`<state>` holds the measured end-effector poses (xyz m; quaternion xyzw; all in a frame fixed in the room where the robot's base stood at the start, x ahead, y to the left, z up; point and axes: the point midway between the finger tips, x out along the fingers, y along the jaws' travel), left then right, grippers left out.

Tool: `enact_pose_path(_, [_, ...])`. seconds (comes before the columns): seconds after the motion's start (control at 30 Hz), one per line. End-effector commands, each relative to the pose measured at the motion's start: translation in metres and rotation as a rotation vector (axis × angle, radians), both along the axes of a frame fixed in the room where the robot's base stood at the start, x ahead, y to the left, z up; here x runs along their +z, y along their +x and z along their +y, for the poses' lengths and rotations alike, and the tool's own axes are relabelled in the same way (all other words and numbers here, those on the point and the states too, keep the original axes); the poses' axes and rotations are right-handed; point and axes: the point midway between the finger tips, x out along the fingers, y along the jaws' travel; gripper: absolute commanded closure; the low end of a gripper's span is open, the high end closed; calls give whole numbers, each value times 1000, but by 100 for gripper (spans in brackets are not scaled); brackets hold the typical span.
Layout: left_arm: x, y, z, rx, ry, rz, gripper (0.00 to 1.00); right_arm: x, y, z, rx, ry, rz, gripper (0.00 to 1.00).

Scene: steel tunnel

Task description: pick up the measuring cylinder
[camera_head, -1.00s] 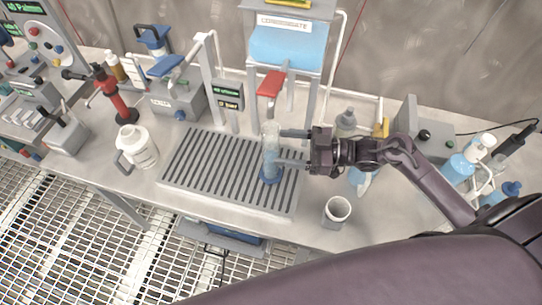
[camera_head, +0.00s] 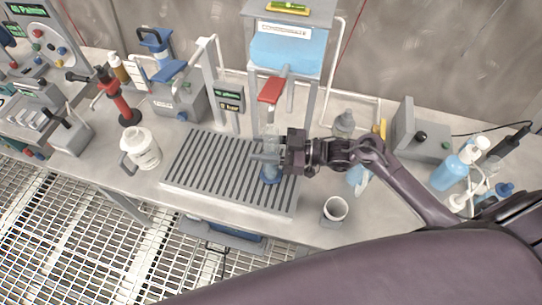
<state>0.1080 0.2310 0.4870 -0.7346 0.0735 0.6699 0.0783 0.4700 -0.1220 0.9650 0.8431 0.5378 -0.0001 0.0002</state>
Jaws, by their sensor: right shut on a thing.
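The fingers and gripper body hide part of the cylinder's middle. I cannot tell whether its base touches the grate. My left gripper is not in view.
The red lever (camera_head: 271,90) and blue tank (camera_head: 286,54) are just behind the gripper. A white jug (camera_head: 141,150) stands left of the grate. A white cup (camera_head: 335,210) stands to its right. Bottles (camera_head: 448,172) crowd the right end.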

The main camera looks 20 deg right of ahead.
Motion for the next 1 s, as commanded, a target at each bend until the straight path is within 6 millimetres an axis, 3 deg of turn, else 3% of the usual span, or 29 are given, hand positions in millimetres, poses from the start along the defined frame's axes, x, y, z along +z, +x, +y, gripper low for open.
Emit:
enact_pose_path(0.1, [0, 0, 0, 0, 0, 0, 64, 1, 0, 0, 0, 0, -1, 86])
enact_pose_path(0.43, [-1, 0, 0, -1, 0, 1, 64, 4, 0, 0, 0, 0, -1, 86])
enact_pose_path(0.73, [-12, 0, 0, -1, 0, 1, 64, 36, -1, 0, 2, 0, -5, 86])
enact_pose_path(1.0, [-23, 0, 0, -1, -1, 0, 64, 33, -57, 37, 3, 4, 2, 86])
